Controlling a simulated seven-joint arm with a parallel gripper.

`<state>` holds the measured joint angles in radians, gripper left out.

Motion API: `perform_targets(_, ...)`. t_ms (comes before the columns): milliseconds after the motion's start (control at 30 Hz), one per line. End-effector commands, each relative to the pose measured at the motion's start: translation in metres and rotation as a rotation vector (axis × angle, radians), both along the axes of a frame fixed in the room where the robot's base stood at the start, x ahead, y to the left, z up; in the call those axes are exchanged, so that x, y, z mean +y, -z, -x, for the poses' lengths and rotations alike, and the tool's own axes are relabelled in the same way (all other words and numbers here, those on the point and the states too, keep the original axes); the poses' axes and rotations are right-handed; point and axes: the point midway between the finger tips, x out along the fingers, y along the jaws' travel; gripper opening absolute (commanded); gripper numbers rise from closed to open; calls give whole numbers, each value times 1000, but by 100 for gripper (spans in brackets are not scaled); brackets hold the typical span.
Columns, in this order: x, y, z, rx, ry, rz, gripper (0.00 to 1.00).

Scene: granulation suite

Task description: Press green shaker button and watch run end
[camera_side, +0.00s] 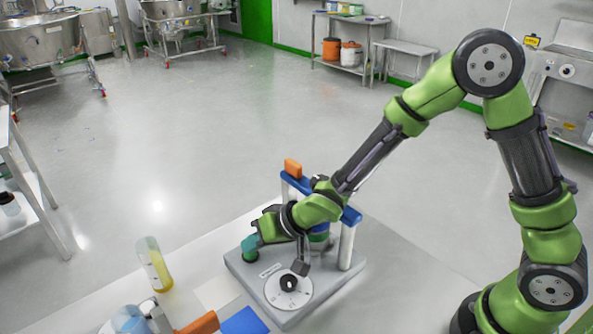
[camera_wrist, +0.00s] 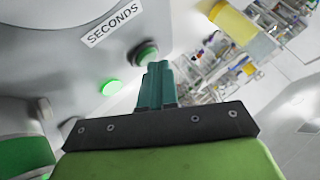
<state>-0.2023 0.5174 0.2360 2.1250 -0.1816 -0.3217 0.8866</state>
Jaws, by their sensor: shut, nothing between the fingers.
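The shaker (camera_side: 240,269) is a grey base on the table with a dial (camera_side: 288,291), white posts and a blue crossbar. In the wrist view its panel (camera_wrist: 60,50) has a "SECONDS" label. A green button (camera_wrist: 146,53) in a dark collar sits just beyond my fingertips. A lit green round spot (camera_wrist: 111,86) lies to its left. My gripper (camera_wrist: 158,66) has its teal fingers shut together with nothing between them. In the side view my gripper (camera_side: 250,244) reaches down at the base's left corner and hides the button. I cannot tell whether the fingertips touch it.
A yellow-filled cylinder (camera_side: 154,264) stands at the table's left edge. An orange block (camera_side: 198,325), a blue pad (camera_side: 243,322) and a pale sheet (camera_side: 217,292) lie in front of the shaker. An orange knob (camera_side: 292,168) tops the crossbar, close beside my arm.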

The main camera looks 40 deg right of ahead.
Motion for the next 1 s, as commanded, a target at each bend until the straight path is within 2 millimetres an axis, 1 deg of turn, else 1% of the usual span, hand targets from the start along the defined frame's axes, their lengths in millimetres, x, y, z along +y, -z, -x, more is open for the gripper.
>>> perform_targets(233,0,-1,0,1,-1,0,0)
perform_targets(600,0,-18,1,1,0,1,0)
perform_targets(867,0,-18,0,1,-1,0,0)
perform_targets(1000,-1,-26,0,-2,1,-1,0)
